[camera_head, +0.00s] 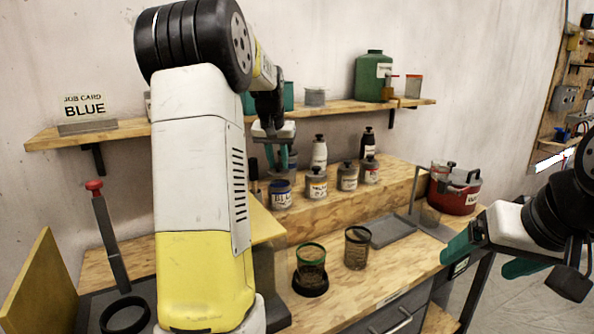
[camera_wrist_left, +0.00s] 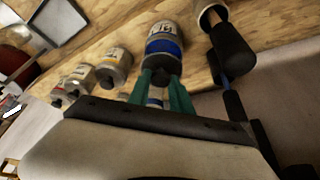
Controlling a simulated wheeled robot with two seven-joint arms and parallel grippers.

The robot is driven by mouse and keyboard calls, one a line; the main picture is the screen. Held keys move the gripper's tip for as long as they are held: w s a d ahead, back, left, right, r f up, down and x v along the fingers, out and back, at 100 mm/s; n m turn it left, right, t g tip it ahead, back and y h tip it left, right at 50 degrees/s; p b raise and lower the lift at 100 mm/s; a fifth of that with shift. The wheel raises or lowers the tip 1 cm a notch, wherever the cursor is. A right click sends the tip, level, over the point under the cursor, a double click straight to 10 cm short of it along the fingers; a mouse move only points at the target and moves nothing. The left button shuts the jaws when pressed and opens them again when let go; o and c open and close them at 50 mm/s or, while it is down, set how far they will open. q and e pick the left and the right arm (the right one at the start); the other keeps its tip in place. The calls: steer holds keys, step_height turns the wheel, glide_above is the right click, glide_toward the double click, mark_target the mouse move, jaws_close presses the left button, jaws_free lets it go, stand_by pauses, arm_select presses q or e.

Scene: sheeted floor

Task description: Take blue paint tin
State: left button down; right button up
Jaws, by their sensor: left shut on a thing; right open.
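The blue paint tin (camera_head: 281,196), grey with a blue band and a dark top knob, is upright at the left end of a row on the raised wooden step. It also shows in the left wrist view (camera_wrist_left: 164,44). My left gripper (camera_head: 278,166) reaches down over it; its green fingers (camera_wrist_left: 166,88) are shut on the tin's knob. I see no clear gap under the tin. My right gripper (camera_head: 490,258) is open and empty at the right, away from the tins. A job card (camera_head: 85,106) reading BLUE stands on the shelf.
Similar grey tins (camera_head: 316,185) stand close to the right, with bottles (camera_head: 319,151) behind. Two mesh cups (camera_head: 357,248), a grey tray (camera_head: 390,230) and a red pot (camera_head: 454,194) are on the bench. A shelf (camera_head: 340,108) runs above. My left arm hides part of the bench.

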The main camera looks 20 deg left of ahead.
arm_select(q)
steer(key=s+d+r, duration=0.1)
steer(key=s+d, duration=0.9)
steer(key=s, duration=0.1)
glide_toward(278, 164)
steer(key=w+f, duration=0.3)
steer(key=f, duration=0.1)
steer(key=shift+w+a+f, duration=0.2)
steer(key=shift+w+f, duration=0.05)
steer(key=shift+w, duration=0.1)
steer(key=shift+f, duration=3.1)
steer(key=shift+f, duration=0.15)
steer(key=c, duration=0.6)
jaws_free()
steer(key=shift+r, duration=3.5)
